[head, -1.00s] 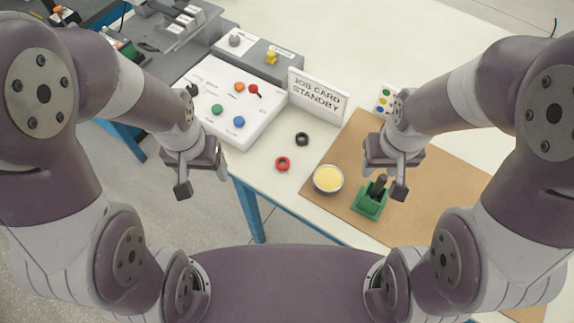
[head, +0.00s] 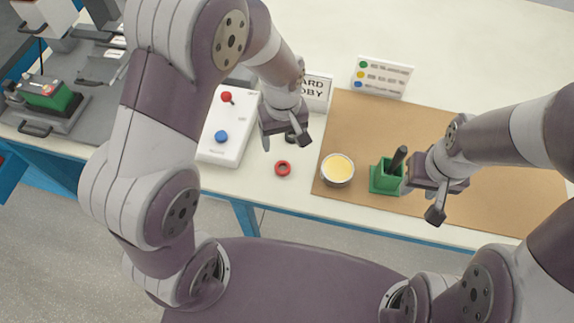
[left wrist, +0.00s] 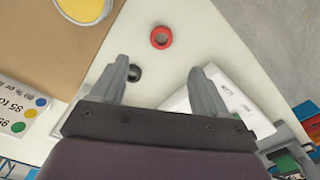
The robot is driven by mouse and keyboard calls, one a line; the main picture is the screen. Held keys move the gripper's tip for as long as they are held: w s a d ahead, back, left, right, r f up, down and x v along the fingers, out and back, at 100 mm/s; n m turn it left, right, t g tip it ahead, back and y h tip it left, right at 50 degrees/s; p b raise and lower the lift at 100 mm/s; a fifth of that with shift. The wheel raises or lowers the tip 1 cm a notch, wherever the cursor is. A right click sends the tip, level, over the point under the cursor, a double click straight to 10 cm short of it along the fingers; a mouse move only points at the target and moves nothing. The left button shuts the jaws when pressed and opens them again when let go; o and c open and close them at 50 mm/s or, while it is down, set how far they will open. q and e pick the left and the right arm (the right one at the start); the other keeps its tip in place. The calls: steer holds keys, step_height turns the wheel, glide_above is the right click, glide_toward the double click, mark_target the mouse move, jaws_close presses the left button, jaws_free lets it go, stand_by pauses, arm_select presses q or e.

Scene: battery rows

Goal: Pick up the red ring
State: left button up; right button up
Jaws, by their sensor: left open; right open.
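My left gripper (head: 286,141) is open and empty, above the table and just behind the ring in the head view. Its two spread fingers show in the left wrist view (left wrist: 160,67), with nothing between them held. My right gripper (head: 420,198) is open and empty near the green block on the right.
A black ring (left wrist: 134,80) lies close by, mostly hidden behind my left gripper in the head view. A bowl with yellow contents (head: 338,169) and a green block (head: 385,184) with a dark upright piece stand on the brown mat (head: 480,200). A white board (head: 215,152) is left.

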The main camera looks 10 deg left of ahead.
mark_target(283, 170)
arm_select(q)
step_height(283, 170, down, 12)
steer(key=shift+a+f+p, duration=0.1)
steer(key=shift+a+p, duration=0.05)
steer(key=shift+p, duration=0.2)
steer(key=c, duration=1.1)
